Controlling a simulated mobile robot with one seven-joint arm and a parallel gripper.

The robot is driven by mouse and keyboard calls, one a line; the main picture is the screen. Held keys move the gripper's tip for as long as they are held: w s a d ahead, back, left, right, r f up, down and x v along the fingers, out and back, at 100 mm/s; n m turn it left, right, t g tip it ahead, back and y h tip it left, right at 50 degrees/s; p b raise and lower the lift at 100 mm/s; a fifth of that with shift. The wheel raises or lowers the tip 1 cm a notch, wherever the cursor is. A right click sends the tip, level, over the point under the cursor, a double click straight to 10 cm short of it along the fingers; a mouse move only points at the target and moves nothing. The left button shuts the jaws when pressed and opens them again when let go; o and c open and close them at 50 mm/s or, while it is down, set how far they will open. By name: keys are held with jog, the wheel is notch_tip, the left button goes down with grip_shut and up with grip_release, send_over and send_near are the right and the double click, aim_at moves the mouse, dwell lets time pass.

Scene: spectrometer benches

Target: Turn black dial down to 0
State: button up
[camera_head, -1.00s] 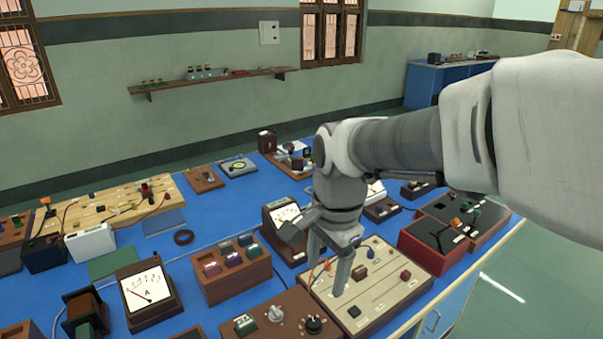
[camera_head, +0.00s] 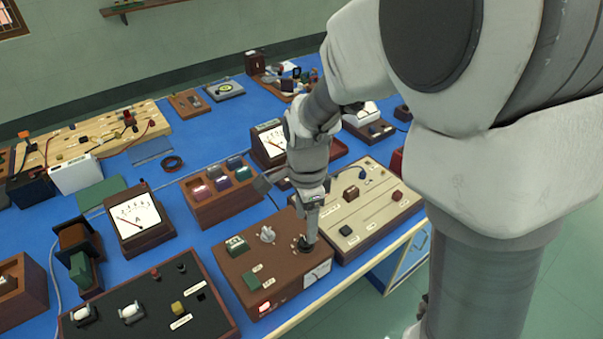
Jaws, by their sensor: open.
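The black dial (camera_head: 304,248) sits at the right end of the top of a brown wooden box (camera_head: 283,274) near the table's front edge. My gripper (camera_head: 310,238) points down from above, with its fingertips right at the dial and hiding part of it. It is open. I cannot tell whether the fingers touch the dial or stand around it. The dial's pointer and scale are too small and covered to read. A light grey knob (camera_head: 267,234) stands on the same box, left of the black dial.
The brown box also bears green parts (camera_head: 252,281), a red lamp (camera_head: 264,308) and a white front label (camera_head: 318,273). A beige-topped panel (camera_head: 372,208) stands close on the right. A black-topped box (camera_head: 205,322) is at front left, an ammeter (camera_head: 135,217) behind it.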

aim_at(306, 243)
notch_tip(306, 243, down, 6)
jog(key=shift+b, duration=0.4)
grip_shut()
